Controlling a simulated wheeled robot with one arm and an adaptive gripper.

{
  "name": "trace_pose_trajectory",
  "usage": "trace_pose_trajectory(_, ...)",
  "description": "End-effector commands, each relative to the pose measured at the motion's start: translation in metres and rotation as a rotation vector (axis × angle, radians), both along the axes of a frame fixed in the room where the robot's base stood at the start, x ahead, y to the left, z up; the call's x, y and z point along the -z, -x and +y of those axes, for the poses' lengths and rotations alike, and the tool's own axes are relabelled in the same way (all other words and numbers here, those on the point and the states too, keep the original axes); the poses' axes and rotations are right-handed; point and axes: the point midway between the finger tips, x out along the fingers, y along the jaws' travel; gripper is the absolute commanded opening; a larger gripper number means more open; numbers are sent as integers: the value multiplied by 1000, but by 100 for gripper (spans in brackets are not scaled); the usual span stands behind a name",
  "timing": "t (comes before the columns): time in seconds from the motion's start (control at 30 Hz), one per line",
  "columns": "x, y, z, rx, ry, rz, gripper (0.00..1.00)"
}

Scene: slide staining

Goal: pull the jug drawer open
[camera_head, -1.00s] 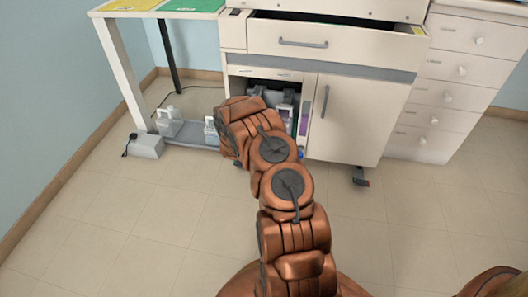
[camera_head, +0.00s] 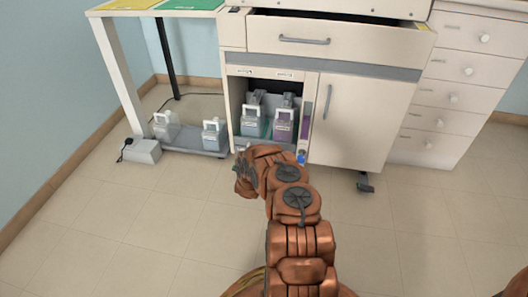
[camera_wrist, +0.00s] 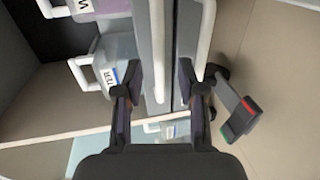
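The jug compartment (camera_head: 237,101) is low in the white cabinet, with two jugs (camera_head: 250,122) (camera_head: 284,122) standing in it. A narrow upright panel with a purple strip (camera_head: 305,122) is at its right side. In the wrist view, my gripper (camera_wrist: 160,75) has two dark fingers spread apart. A pale upright bar (camera_wrist: 157,45) shows between them beyond the fingertips; contact cannot be told. Labelled jugs (camera_wrist: 92,72) show at left. In the head view my fingers are hidden behind my arm.
The cabinet door with a grey handle (camera_head: 327,101) is right of the compartment. An upper drawer (camera_head: 340,38) stands partly open. Two more jugs (camera_head: 166,127) (camera_head: 214,134) stand on a low shelf at left. A caster (camera_head: 365,183) sits under the cabinet. The front floor is clear.

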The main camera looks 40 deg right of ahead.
Motion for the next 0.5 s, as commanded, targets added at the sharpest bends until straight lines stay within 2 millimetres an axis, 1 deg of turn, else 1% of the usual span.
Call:
trace_pose_trajectory(0.03,3,-3,-5,3,2,-4,39)
trace_pose_trajectory(0.23,6,-14,-22,1,1,-3,39)
trace_pose_trajectory(0.5,10,-25,-36,1,2,-2,39)
